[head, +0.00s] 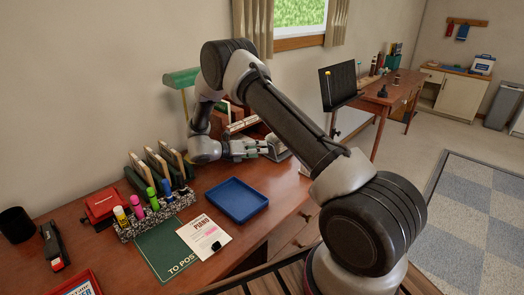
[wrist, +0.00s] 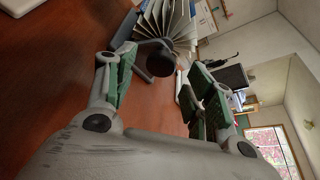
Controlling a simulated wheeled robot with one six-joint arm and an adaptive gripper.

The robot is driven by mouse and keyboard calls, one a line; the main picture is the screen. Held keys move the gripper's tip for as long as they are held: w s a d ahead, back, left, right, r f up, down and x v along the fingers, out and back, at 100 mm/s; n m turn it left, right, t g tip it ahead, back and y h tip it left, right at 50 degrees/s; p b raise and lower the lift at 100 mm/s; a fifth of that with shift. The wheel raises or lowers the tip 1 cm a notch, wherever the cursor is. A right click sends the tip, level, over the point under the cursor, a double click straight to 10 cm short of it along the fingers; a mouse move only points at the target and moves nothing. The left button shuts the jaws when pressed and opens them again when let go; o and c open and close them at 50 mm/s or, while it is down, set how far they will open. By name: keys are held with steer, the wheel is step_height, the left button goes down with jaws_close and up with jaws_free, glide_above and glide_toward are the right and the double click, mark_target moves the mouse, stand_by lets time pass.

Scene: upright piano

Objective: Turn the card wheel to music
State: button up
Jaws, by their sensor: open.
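The card wheel (wrist: 172,22) shows at the top of the wrist view, with its cards fanned out and a dark round knob (wrist: 161,64) on the side toward me. The text on the cards is too small to read, so I cannot tell which card is up. My gripper (wrist: 160,82) is open, with one finger on each side of the knob in the picture. I cannot tell whether either finger touches it. In the head view my gripper (head: 246,148) is low over the back of the desk, and the arm hides most of the card wheel.
A blue tray (head: 238,199) lies on the desk, in front of my gripper. Left are several markers in a speckled holder (head: 157,217), upright file dividers (head: 160,168), a red hole punch (head: 101,206) and a green mat (head: 165,250). A green lamp (head: 181,77) stands behind.

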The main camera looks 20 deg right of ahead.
steer(key=v, duration=0.9)
